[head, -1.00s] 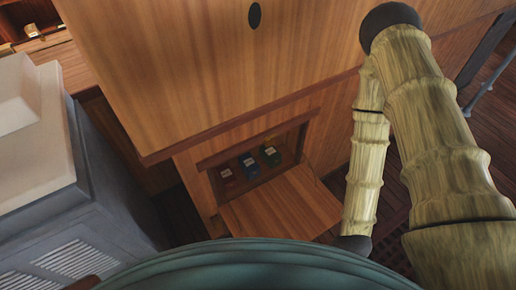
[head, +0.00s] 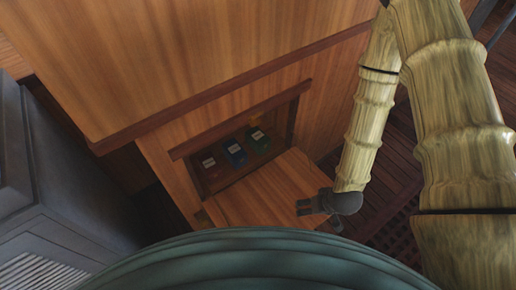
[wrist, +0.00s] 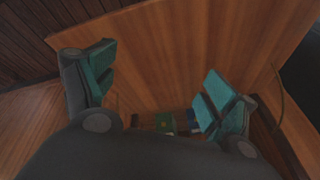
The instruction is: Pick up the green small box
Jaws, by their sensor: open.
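The green small box (head: 258,140) stands in a recess in the wooden cabinet, at the right end of a row with a blue box (head: 235,153) and a red box (head: 211,165). Each has a pale label. In the wrist view the green box (wrist: 165,122) shows small and dark, low between the fingers, partly cut off by my gripper's body. My gripper (head: 308,207) is open and empty in front of the recess, over the right side of the lowered wooden flap. Its teal-padded fingers (wrist: 158,85) are spread wide, apart from the boxes.
The wooden flap (head: 258,195) juts out below the recess. A wooden frame edge (head: 240,119) runs along the recess top, under the cabinet's overhanging upper part (head: 200,60). A grey console (head: 50,215) stands at left. Dark plank floor (head: 400,150) lies at right.

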